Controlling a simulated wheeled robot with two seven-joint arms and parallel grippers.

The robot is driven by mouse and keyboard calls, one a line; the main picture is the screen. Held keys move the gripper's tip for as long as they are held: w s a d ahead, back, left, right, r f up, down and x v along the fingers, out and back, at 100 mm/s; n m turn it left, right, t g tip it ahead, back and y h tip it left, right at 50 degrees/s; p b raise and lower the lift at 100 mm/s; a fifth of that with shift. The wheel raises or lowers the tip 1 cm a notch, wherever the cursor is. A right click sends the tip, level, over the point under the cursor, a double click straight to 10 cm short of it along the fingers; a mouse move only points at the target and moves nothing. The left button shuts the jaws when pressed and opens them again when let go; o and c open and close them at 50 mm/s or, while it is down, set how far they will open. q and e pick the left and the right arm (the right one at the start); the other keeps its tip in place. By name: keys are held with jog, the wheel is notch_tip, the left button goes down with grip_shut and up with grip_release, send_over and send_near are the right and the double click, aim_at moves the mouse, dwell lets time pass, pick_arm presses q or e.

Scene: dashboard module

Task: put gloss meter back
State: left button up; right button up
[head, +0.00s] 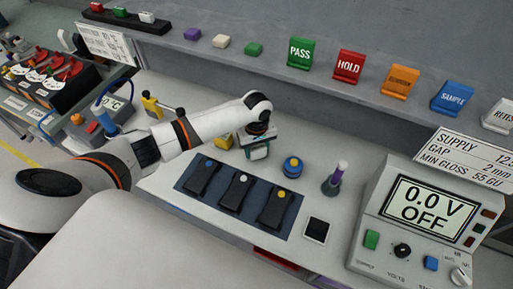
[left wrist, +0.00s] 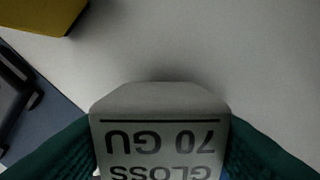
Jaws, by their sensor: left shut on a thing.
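The gloss meter, a small pale block (left wrist: 160,104) marked "GLOSS 70 GU", sits between the green fingers of my left gripper in the left wrist view. The lettering appears upside down there. In the head view my left gripper (head: 260,137) is shut on the gloss meter (head: 258,153), over the pale bench behind the blue mat (head: 218,218). The arm and gripper hide much of the meter. I cannot tell whether it touches the bench. My right gripper is not in view.
Three dark devices with blue, white and yellow dots lie on the mat. A yellow block (head: 222,141) is left of the gripper. A shelf with coloured signs runs behind.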

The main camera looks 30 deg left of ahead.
pick_arm(q)
jog(key=shift+f, duration=0.6)
jog(key=o, duration=1.2)
jog(key=shift+o, duration=0.2)
